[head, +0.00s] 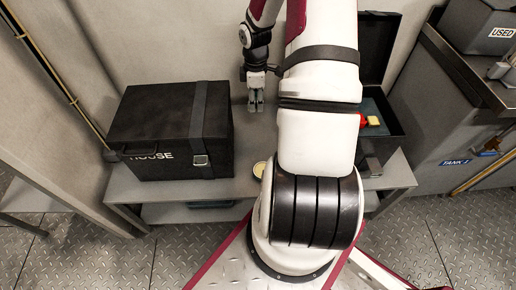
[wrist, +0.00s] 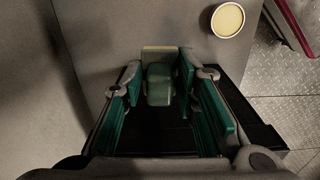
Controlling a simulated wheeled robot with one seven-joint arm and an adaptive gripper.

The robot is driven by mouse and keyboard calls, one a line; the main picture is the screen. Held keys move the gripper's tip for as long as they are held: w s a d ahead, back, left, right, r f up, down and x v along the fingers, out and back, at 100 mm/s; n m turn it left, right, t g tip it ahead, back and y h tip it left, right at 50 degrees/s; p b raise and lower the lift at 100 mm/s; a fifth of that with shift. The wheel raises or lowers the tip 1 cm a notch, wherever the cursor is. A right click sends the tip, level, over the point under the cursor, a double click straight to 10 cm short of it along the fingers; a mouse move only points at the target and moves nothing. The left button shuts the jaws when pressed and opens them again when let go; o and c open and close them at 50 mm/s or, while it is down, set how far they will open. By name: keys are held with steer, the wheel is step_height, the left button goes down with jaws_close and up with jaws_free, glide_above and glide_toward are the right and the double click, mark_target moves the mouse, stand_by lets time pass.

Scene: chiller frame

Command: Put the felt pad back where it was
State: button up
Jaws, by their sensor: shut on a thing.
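My gripper (head: 256,106) hangs over the bench, just right of the black case in the head view. In the wrist view its teal-lined fingers (wrist: 159,76) are shut on a small greenish-grey block with a pale tan strip at its far end. I take this to be the felt pad (wrist: 158,88); its sides are partly hidden by the fingers. In the head view it is too small to make out clearly. I cannot tell whether it touches the bench.
The black case (head: 160,120) marked HOUSE stands on the grey bench (head: 240,188). A round cream-topped tin (wrist: 227,19) sits near the bench's front edge. An open dark toolbox (head: 382,112) with red and yellow things stands at the right, partly behind my arm. Bare bench lies around the tin.

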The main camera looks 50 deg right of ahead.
steer(key=b, duration=0.8)
glide_toward(261, 144)
step_height(261, 144, down, 6)
steer(key=b, duration=0.3)
steer(key=shift+w+f+b, duration=0.1)
steer(key=shift+f+b, duration=0.15)
steer(key=shift+b, duration=0.1)
steer(key=shift+f, duration=0.2)
steer(key=o, duration=1)
steer(key=shift+o, duration=0.2)
steer(key=shift+r, duration=0.1)
